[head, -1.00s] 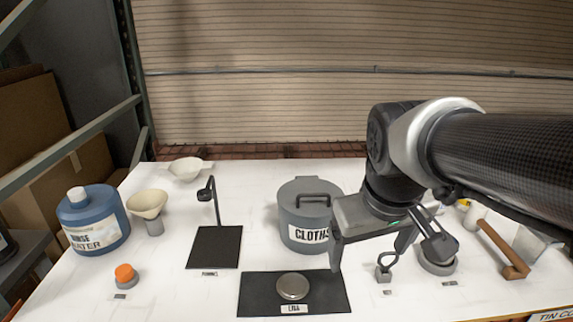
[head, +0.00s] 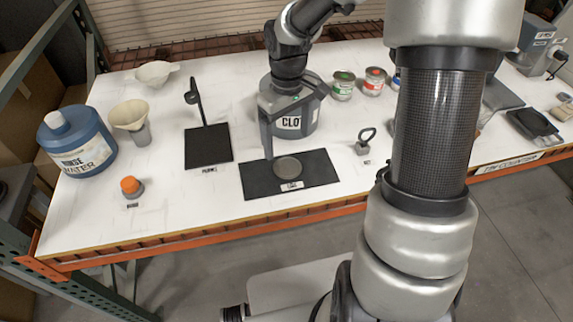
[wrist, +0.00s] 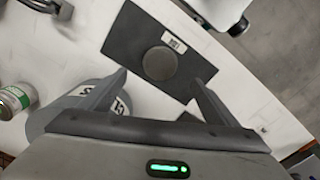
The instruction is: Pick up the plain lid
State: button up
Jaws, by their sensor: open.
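The plain lid (head: 289,168) is a round grey disc lying flat on a black mat (head: 318,172) with a small white label at its front edge. In the wrist view the lid (wrist: 160,63) lies on the mat (wrist: 128,35), ahead of and between my fingertips. My gripper (head: 295,125) is open and empty, with its fingers pointing down. It is in front of the grey cloths bin and behind the lid in the head view. In the wrist view my gripper (wrist: 160,78) has its two fingers wide apart, and neither visibly touches the lid.
The grey cloths bin (head: 270,98) stands just behind the mat, partly hidden by my gripper. A black stand (head: 208,146) is to the left. A ring-handled weight (head: 366,142) is to the right. Tins (head: 343,86) stand behind. The table's front edge (head: 205,228) is near.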

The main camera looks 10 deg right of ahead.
aim_at(288, 168)
notch_tip(288, 168, down, 9)
jog(key=shift+s+f, duration=0.1)
jog(key=shift+f, duration=0.1)
dwell(0.3)
jog(key=c, duration=1.1)
